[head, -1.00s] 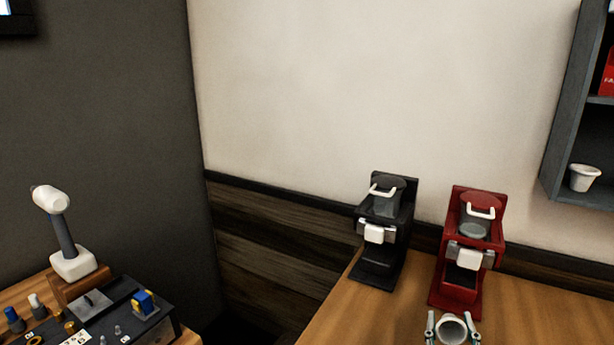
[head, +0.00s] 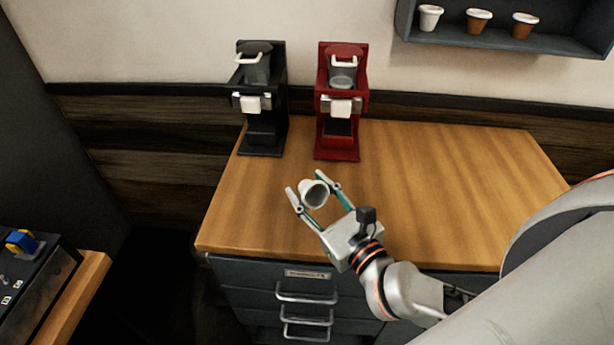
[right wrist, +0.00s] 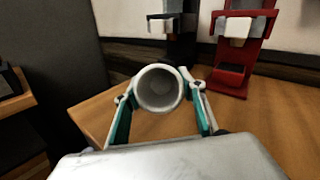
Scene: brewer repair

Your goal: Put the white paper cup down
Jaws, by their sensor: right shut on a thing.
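The white paper cup (head: 314,194) is between the fingers of my right gripper (head: 313,191), tilted so that its open mouth shows. My right gripper is shut on it, over the front left part of the wooden counter (head: 455,190). In the right wrist view the cup (right wrist: 160,88) sits between the two teal-padded fingers, its mouth facing the camera. I cannot tell exactly how high the cup is above the counter. My left gripper is not in view.
A black brewer (head: 262,100) and a red brewer (head: 340,100) stand at the counter's back left. The counter's right side is clear. A wall shelf (head: 560,42) holds a white cup (head: 430,17) and two brown cups. Drawers (head: 290,295) are below.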

